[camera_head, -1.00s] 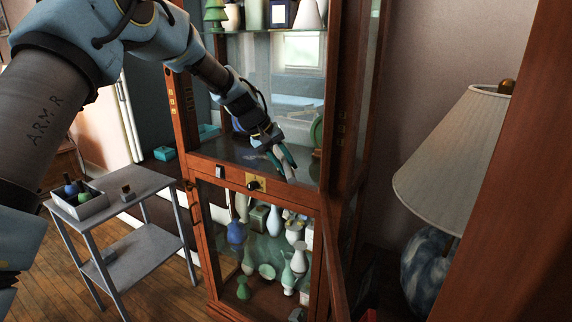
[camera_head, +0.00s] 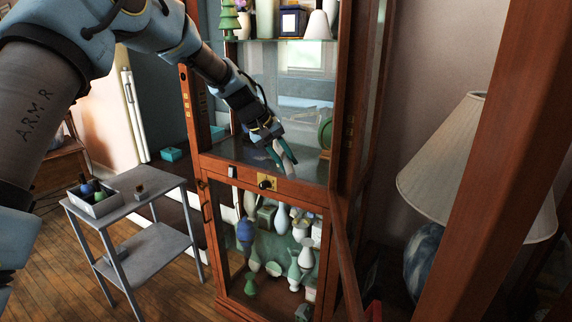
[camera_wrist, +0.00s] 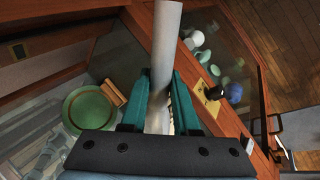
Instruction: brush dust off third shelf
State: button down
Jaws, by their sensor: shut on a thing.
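My gripper (camera_head: 284,158) is shut on a pale, rod-like thing (camera_wrist: 166,40), perhaps a brush handle; no bristles can be made out. It is inside the open upper part of the wooden cabinet (camera_head: 341,100), just above the shelf floor (camera_head: 222,161). The wrist view shows the teal fingers (camera_wrist: 164,92) on both sides of the rod. A green plate (camera_wrist: 88,108) is on this level, and its edge shows at the right in the head view (camera_head: 325,133). I cannot make out dust on the shelf.
A glass shelf (camera_head: 262,41) above holds several ornaments. Below, several vases (camera_head: 283,220) stand in the lower compartment. An open door (camera_head: 347,245) is at the right, near a lamp (camera_head: 445,150). A grey cart (camera_head: 150,200) with a box (camera_head: 94,202) stands left.

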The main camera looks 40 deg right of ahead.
aim_at(285, 156)
jog(key=shift+r+p, duration=1.1)
jog(key=shift+r, duration=1.1)
jog(key=shift+f, duration=0.1)
